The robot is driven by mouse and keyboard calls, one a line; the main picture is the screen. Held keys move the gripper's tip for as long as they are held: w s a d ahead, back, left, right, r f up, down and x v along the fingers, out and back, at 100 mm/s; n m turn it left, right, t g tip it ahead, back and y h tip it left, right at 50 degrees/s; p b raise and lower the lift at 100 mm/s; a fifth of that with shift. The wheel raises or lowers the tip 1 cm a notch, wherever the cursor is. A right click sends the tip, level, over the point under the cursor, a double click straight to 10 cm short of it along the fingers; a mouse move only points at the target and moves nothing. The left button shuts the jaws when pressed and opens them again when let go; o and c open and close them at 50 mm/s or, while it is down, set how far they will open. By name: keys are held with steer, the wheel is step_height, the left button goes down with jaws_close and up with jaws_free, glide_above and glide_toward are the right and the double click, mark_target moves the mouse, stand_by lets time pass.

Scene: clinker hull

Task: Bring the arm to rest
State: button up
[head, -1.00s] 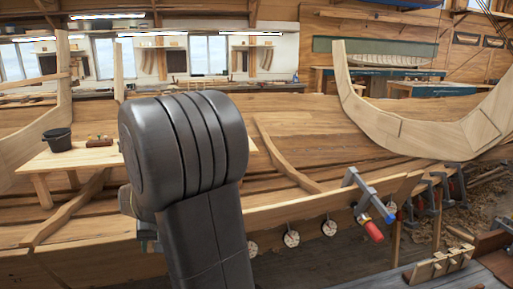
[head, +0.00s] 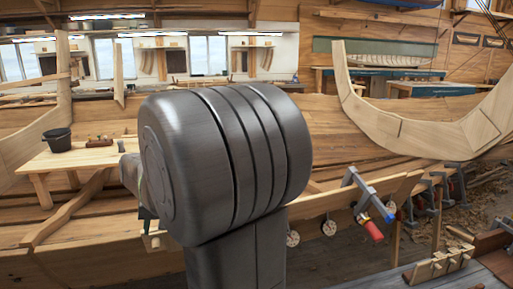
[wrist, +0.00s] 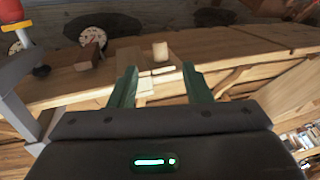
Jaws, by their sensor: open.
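My gripper (wrist: 161,82) shows in the wrist view with its two green fingers spread wide apart. It is open and nothing is held between the fingers. Beyond the fingertips lie the hull's plank edge and a small pale wooden block (wrist: 160,51); I cannot tell how far off they are. In the head view my dark arm link fills the middle and hides most of the gripper and part of the hull (head: 330,150) behind it.
A clamp with a red handle (head: 372,228) sits on the plank edge right of my arm, near round dials (head: 328,228). A curved frame (head: 400,130) stands at right.

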mark_target(156, 242)
steer(key=v, duration=0.5)
steer(key=x, duration=1.3)
steer(key=shift+a+f, duration=0.1)
steer(key=shift+f, duration=0.2)
steer(key=s+r+p, duration=0.2)
steer(key=r+p, duration=0.4)
steer(key=r, duration=0.3)
steer(key=s+d+r+p, duration=0.1)
steer(key=s+r+p, duration=0.1)
steer(key=r+p, duration=0.5)
steer(key=shift+v, duration=1.15)
steer(key=shift+a, duration=0.1)
